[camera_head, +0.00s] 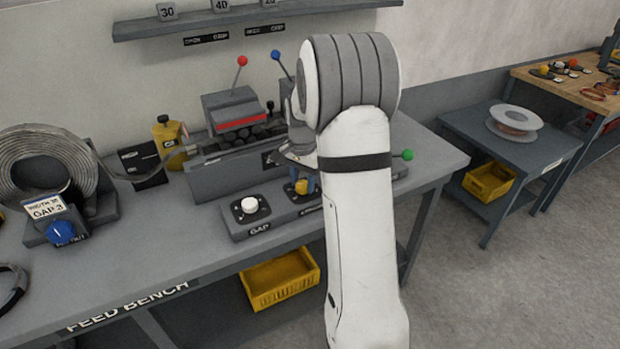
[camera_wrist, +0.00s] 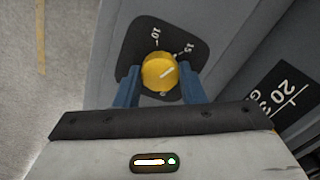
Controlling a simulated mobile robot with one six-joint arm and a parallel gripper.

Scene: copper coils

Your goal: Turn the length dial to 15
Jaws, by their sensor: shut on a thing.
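The yellow length dial (camera_wrist: 159,71) sits on a black plate marked 10 and 15 in the wrist view; another mark below it is mostly hidden. Its white pointer line slants up and right, roughly toward the 15 mark. My gripper (camera_wrist: 160,88) has one blue finger on each side of the dial and is shut on it. In the head view, the dial (camera_head: 302,187) shows beside my gripper (camera_head: 304,184) on the front panel, partly covered by my fingers and arm. Its label there is mostly hidden.
A white gap dial (camera_head: 249,205) is left of the yellow dial. The feeder machine (camera_head: 225,178) with red and blue levers stands behind. A green knob (camera_head: 407,155) is right of my arm. A wire coil (camera_head: 40,165) stands at left.

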